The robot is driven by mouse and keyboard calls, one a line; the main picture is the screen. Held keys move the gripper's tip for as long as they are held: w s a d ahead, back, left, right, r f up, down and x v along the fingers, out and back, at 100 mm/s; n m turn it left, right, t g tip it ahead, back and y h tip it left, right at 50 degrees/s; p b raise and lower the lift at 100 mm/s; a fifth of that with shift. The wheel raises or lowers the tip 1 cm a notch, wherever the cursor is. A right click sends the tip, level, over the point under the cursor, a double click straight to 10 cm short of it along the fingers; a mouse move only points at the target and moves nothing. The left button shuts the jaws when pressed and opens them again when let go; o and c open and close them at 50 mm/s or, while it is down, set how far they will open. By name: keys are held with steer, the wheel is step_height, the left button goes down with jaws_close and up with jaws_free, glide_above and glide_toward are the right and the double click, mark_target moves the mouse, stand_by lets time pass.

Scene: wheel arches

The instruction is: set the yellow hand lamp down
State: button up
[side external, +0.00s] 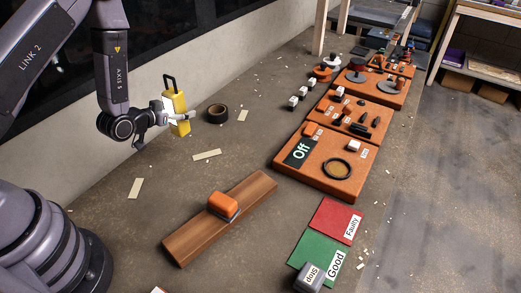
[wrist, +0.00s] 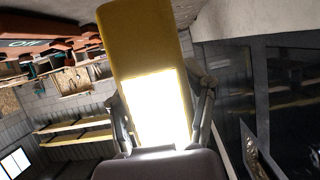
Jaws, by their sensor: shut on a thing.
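The yellow hand lamp (side external: 179,113) has a black handle on top and stands upright in my gripper (side external: 168,118), with the fingers on either side of it. In the side external view it appears above the worktop near the back wall, left of a roll of dark tape. I cannot tell its exact height over the surface. In the wrist view the lamp (wrist: 145,40) fills the middle, its bright white panel lit and facing the camera. My gripper (wrist: 160,115) is shut on it there, with a finger at each side.
A dark tape roll (side external: 217,113) lies right of the lamp. A wooden board (side external: 185,238) carries an orange block (side external: 222,205). Orange trays (side external: 318,182) with parts line the right. Red (side external: 333,217) and green (side external: 312,249) mats lie in front. The worktop between wall and board is mostly clear, with scraps.

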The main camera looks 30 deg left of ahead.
steer(key=w+d+r, duration=0.3)
steer(key=w+d, duration=0.3)
steer(key=d, duration=0.5)
steer(key=shift+w+d+r, duration=0.15)
steer(key=shift+w+r, duration=0.1)
steer(key=shift+w, duration=0.05)
steer(key=x, duration=0.3)
steer(key=d+x, duration=0.1)
steer(key=x, duration=0.4)
steer(key=shift+w+d+f, duration=0.15)
steer(key=shift+w+f, duration=0.05)
steer(key=shift+f, duration=0.05)
steer(key=w+f, duration=0.4)
steer(key=f, duration=0.1)
steer(key=shift+w+d+f, duration=0.25)
steer(key=shift+w+d, duration=0.15)
steer(key=shift+w+f, duration=0.2)
steer(key=shift+f, duration=1.55)
steer(key=shift+f, duration=0.15)
steer(key=o, duration=1.3)
